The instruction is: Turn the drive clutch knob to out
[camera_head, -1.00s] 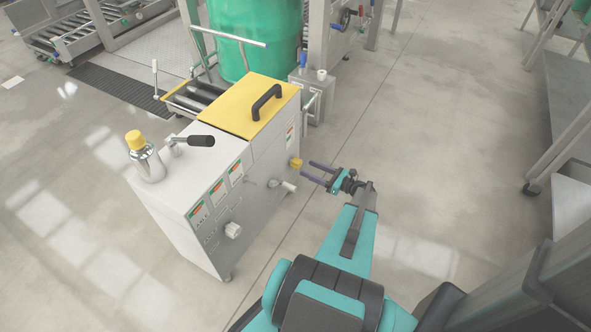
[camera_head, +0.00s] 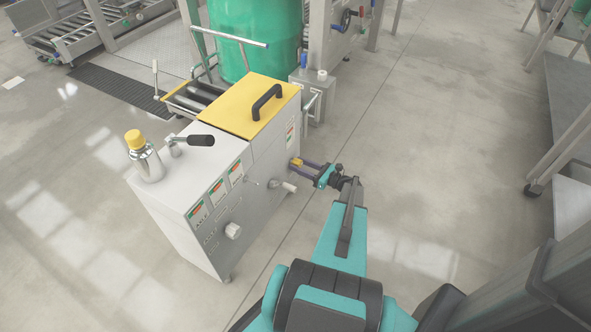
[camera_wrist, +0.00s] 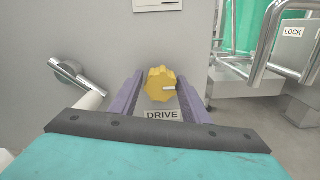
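The yellow drive clutch knob (camera_wrist: 160,84) sits on the side panel of the grey cabinet, above a plate reading DRIVE (camera_wrist: 162,115) in the wrist view. It has a small pale pointer toward the right. In the head view the yellow knob (camera_head: 296,163) is at the cabinet's right face. My gripper (camera_head: 301,165) is at the knob. The gripper is open and does not appear to grip the knob.
The cabinet (camera_head: 200,187) has a white knob (camera_head: 233,230) and a crank handle (camera_head: 287,186) on the same face; the crank (camera_wrist: 78,76) is left of my fingers. A LOCK label (camera_wrist: 292,32) and metal bars (camera_wrist: 270,45) are at right.

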